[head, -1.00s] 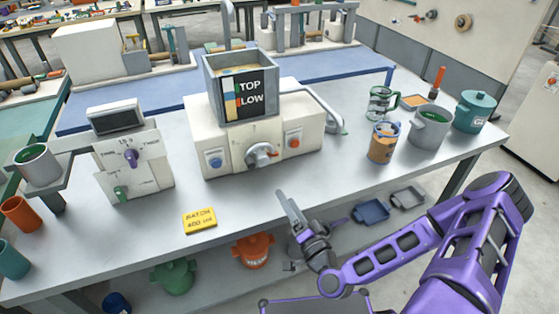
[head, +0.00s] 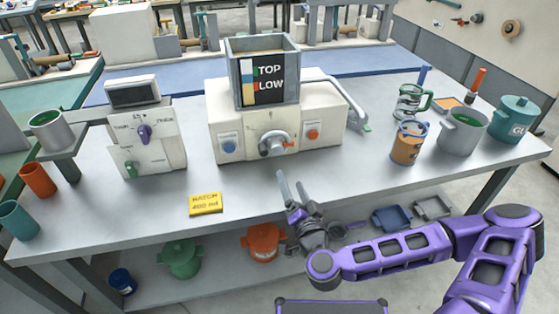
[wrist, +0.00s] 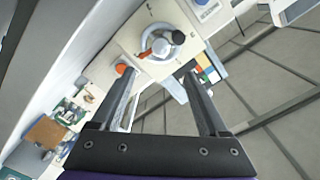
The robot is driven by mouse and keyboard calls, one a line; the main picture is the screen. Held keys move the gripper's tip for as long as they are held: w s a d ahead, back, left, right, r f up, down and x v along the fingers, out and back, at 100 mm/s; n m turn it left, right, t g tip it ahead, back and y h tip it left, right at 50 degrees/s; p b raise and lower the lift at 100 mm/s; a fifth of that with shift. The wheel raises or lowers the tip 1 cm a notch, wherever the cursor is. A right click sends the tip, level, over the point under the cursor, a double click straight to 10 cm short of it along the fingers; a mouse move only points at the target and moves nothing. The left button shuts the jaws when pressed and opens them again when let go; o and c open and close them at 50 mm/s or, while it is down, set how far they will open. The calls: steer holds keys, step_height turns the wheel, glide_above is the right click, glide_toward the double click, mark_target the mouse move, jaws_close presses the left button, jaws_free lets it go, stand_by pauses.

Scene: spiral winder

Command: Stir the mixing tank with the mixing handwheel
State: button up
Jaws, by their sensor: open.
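The centre machine is a cream box (head: 240,150) with an open-topped grey tank (head: 235,75) on it, labelled TOP and LOW, holding tan contents. I cannot tell for sure that this is the mixing tank. On its front is a round grey knob (head: 272,143) with an orange pointer, possibly the handwheel; it also shows in the wrist view (wrist: 160,43), beyond my fingers. A blue button and an orange button flank it. My gripper (head: 290,185) is open and empty, in front of the machine and apart from the knob. Its two fingers (wrist: 160,85) also show in the wrist view.
A yellow batch card (head: 205,204) lies front left. A dosing device with a purple knob (head: 144,134) stands at the left. A tan-filled jug (head: 408,145), a grey pot (head: 463,133) and a teal pot (head: 514,122) stand at the right. The bench front is mostly clear.

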mark_target(278, 150)
steer(key=shift+w+a+f+b, duration=0.3)
steer(key=shift+w+b, duration=0.3)
steer(key=shift+b, duration=0.5)
steer(key=x, duration=0.4)
steer(key=b+x, duration=0.1)
steer(key=x, duration=0.6)
steer(key=shift+w+r, duration=0.3)
steer(key=shift+w, duration=0.1)
jaws_close()
